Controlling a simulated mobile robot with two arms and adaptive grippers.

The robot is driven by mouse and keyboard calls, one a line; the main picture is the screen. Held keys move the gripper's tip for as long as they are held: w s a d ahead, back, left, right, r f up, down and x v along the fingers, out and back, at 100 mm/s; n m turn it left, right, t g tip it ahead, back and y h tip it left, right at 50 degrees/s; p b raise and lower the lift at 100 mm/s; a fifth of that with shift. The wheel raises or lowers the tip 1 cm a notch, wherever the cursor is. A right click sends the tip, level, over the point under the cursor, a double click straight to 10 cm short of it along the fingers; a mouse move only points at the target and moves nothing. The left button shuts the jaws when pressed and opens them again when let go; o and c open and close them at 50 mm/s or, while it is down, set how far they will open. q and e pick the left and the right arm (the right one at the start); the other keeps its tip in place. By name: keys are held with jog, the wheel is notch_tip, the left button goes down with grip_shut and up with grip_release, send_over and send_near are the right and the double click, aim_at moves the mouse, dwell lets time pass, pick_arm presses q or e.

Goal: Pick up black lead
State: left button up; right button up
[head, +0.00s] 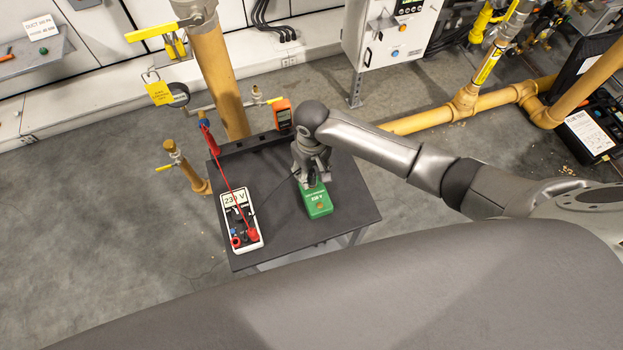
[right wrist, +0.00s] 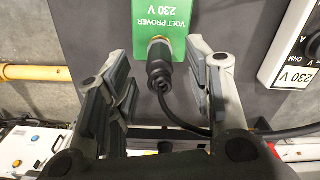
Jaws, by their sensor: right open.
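The black lead's plug end (right wrist: 160,70) stands at the brass socket of the green volt prover (right wrist: 155,25), and its black cable curves off to the right. In the head view the prover (head: 318,203) lies on the dark table, and the thin black cable (head: 263,203) runs from the white multimeter (head: 234,213) toward it. My right gripper (head: 313,180) is over the prover's far end. In the right wrist view its fingers (right wrist: 160,85) are open, one on each side of the black plug, with visible gaps. My left gripper is out of view.
The dark table (head: 290,236) has free room around the prover. A red lead (head: 232,180) runs from the multimeter to the table's far left corner. An orange device (head: 282,113) stands at the back edge. Yellow pipes (head: 217,75) rise behind the table.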

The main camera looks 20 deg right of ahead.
aim_at(312, 174)
notch_tip(312, 174, down, 4)
jog(key=shift+r, duration=0.2)
jog(key=shift+f, duration=0.3)
jog(key=shift+c, duration=1.2)
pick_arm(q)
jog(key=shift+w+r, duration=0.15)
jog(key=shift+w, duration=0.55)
pick_arm(e)
grip_shut()
